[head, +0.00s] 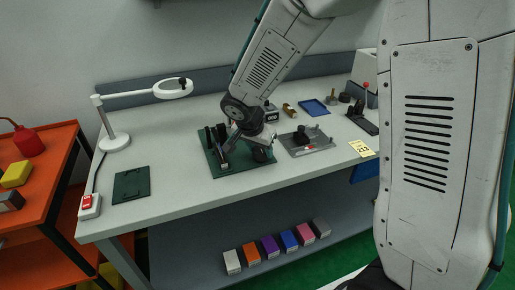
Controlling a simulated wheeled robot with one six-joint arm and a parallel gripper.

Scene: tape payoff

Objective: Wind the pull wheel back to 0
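My arm reaches down from the top over a dark green base plate (236,168) on the grey bench. My gripper (224,154) is low over this plate, beside dark upright parts at its left. It is small and dark here, and I cannot tell whether its fingers are open or shut. A dark round part (262,155) shows at the right of the plate, under my wrist. I cannot tell whether it is the pull wheel, and no 0 mark can be read. My wrist hides the middle of the plate.
A grey plate with a black knob (301,137) lies to the right, near a yellow tag (361,149). A blue tray (314,107) is behind. A dark green mat (131,184) and a magnifier lamp (115,141) are at left. The bench front (190,200) is clear.

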